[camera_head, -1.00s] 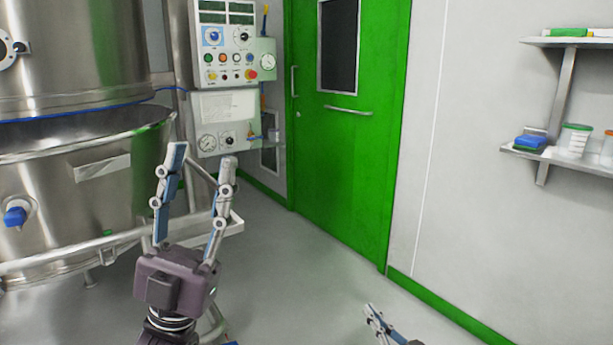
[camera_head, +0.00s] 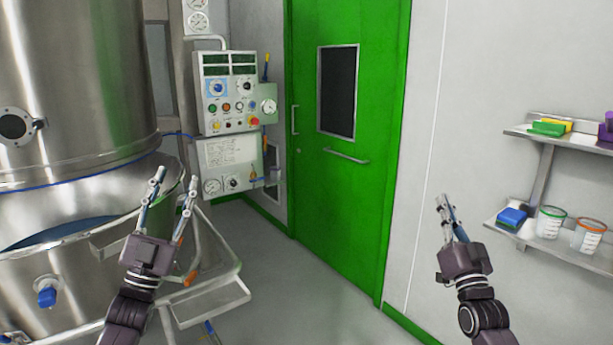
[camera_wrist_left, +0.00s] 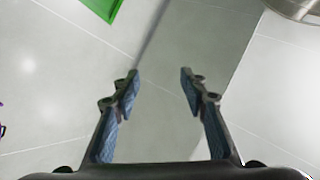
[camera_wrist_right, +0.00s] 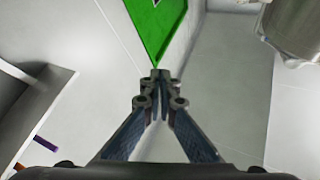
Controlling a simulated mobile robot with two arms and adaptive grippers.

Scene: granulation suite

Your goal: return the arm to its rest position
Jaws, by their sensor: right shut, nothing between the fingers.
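My left gripper (camera_head: 174,188) is raised in the left part of the head view, in front of the steel vessel. Its fingers stand apart with nothing between them; the left wrist view shows the same gap (camera_wrist_left: 160,80). My right gripper (camera_head: 443,203) is raised right of the green door in the head view. Its fingertips meet in the right wrist view (camera_wrist_right: 160,78), and they hold nothing. Both grippers are in free air and touch nothing that I can see.
A large steel vessel (camera_head: 75,90) stands at the left, with a framed cart (camera_head: 215,300) beside it. A control panel (camera_head: 228,95) hangs near the green door (camera_head: 345,220). Wall shelves (camera_head: 575,260) with tubs (camera_head: 550,222) are at the right. The middle floor is clear.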

